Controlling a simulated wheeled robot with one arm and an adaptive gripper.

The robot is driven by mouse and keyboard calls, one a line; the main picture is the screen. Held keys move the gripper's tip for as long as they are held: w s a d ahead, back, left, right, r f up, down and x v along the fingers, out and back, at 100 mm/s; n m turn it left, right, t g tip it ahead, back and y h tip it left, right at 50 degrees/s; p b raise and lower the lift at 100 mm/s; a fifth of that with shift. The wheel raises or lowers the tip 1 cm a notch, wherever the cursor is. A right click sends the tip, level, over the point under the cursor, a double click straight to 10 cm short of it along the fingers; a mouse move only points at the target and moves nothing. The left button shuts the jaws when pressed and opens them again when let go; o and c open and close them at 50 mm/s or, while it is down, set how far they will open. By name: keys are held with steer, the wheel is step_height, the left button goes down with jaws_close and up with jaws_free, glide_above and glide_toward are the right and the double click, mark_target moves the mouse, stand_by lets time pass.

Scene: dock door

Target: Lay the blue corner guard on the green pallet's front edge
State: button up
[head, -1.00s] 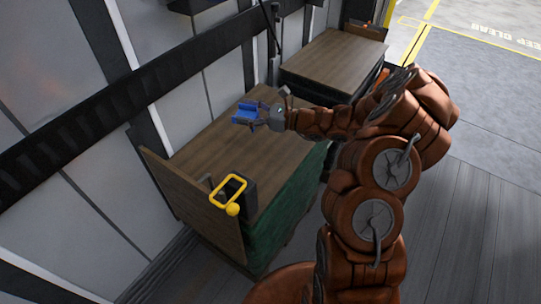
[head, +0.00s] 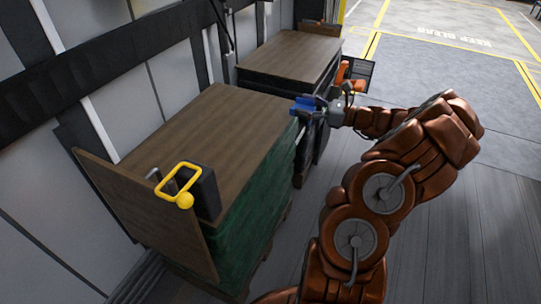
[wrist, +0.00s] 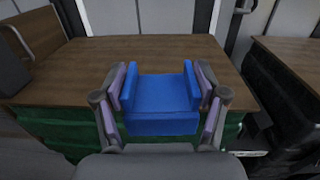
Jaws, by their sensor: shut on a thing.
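The blue corner guard (head: 306,105) is in my gripper (head: 322,108), at the right edge of the near wooden top in the head view. In the wrist view the corner guard (wrist: 158,100) sits between the two fingers of my gripper (wrist: 160,95), which press on its sides. It overlaps the edge of the wooden top (wrist: 75,70), with the green side (wrist: 60,128) below. The green pallet load (head: 245,215) stands under the wooden top in the head view. I cannot tell whether the guard touches the edge.
A yellow-framed item (head: 178,180) and a dark box (head: 204,192) stand at the near end by an upright wooden board (head: 140,210). A second wood-topped stack (head: 290,55) stands beyond. Open floor (head: 430,85) lies to the right.

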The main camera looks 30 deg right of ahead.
steer(key=s+d+f+h+b, duration=0.1)
steer(key=s+d+f+b, duration=0.1)
steer(key=s+d, duration=0.2)
steer(key=b, duration=0.1)
glide_above(272, 138)
steer(key=shift+d+f+m, duration=0.25)
steer(key=shift+f+m, duration=0.15)
steer(key=shift+f, duration=0.15)
steer(key=f, duration=0.2)
steer(key=f+b, duration=0.1)
steer(key=shift+w+a, duration=0.1)
steer(key=shift+a, duration=0.15)
steer(key=shift+f, duration=0.25)
steer(key=shift+f, duration=0.65)
steer(key=o, duration=1.1)
steer(key=shift+o, duration=0.2)
steer(key=shift+r, duration=0.15)
